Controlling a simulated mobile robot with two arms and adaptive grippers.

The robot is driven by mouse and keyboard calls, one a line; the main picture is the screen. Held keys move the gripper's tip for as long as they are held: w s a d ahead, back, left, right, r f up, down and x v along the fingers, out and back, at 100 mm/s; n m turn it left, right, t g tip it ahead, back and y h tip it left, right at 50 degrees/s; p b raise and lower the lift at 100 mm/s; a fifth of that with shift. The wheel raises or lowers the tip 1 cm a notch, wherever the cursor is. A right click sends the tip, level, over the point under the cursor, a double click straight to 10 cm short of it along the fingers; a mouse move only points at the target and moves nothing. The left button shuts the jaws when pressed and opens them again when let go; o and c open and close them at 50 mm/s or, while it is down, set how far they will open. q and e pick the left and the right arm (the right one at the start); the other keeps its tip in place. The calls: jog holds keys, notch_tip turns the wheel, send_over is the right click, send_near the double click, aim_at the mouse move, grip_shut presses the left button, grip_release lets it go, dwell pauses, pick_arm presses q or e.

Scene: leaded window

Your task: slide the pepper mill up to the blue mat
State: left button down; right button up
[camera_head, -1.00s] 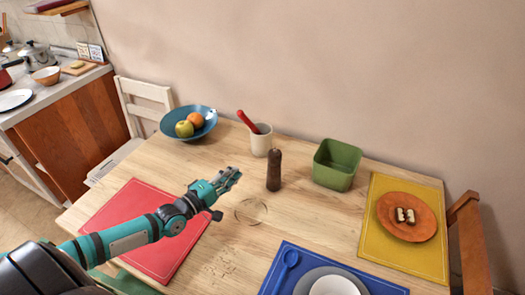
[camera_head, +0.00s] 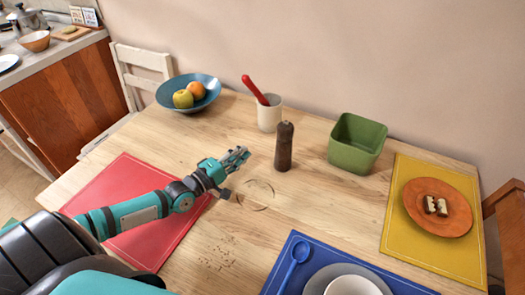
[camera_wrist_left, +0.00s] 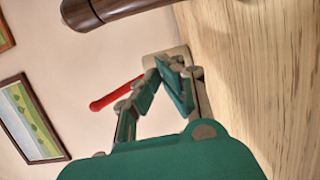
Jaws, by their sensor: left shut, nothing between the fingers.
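The dark brown pepper mill (camera_head: 284,147) stands upright on the table, behind the blue mat and left of the green bin. It also shows at the top of the left wrist view (camera_wrist_left: 108,10), partly cut off. The blue mat (camera_head: 277,272) lies at the table's front edge, with a blue spoon, a grey plate and a white bowl on it. My left gripper (camera_head: 240,156) is shut and empty, just left of the mill and apart from it. It also shows in the left wrist view (camera_wrist_left: 172,72). My right gripper is not in view.
A white cup (camera_head: 269,115) with a red-handled utensil stands behind the mill. The green bin (camera_head: 356,143) stands to its right. A red mat (camera_head: 160,222) lies under my left arm. The wood between mill and blue mat is clear, bearing a ring mark (camera_head: 256,195).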

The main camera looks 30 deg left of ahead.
aim_at(284, 146)
pick_arm(q)
jog(key=shift+w+d+r, duration=0.1)
jog(key=shift+w+r, duration=0.1)
jog(key=shift+w, duration=0.15)
jog(key=x, duration=0.8)
jog(key=shift+w, duration=0.2)
jog(key=shift+w+d, duration=0.3)
jog(key=shift+s+d+p, duration=0.9)
jog(key=shift+s+d, duration=0.05)
jog(key=shift+d, duration=0.25)
jog(key=shift+s+d, duration=0.2)
jog(key=shift+d, duration=0.05)
jog(key=shift+f, duration=0.1)
jog(key=shift+d, duration=0.1)
